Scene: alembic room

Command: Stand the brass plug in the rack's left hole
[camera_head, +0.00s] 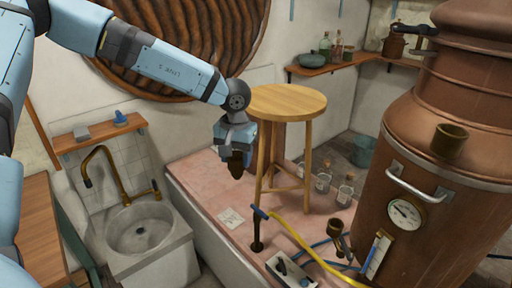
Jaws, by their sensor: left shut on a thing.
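My left gripper (237,150) points down beside the round stool, above the pink-topped platform. It is shut on a small dark brown-brass piece (236,168), which I take to be the brass plug; the fingers hide its upper part. It hangs in the air, clear of the platform. A pale grey block with dark parts on it (290,268) lies at the platform's front edge; it may be the rack, but I cannot make out its holes. My right gripper is not in view.
A wooden stool (287,101) stands close right of my gripper. A large copper still (420,160) fills the right side. A yellow hose (305,245), a black valve stem (257,232) and glass bottles (323,182) are on the platform. A sink (140,232) stands at left.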

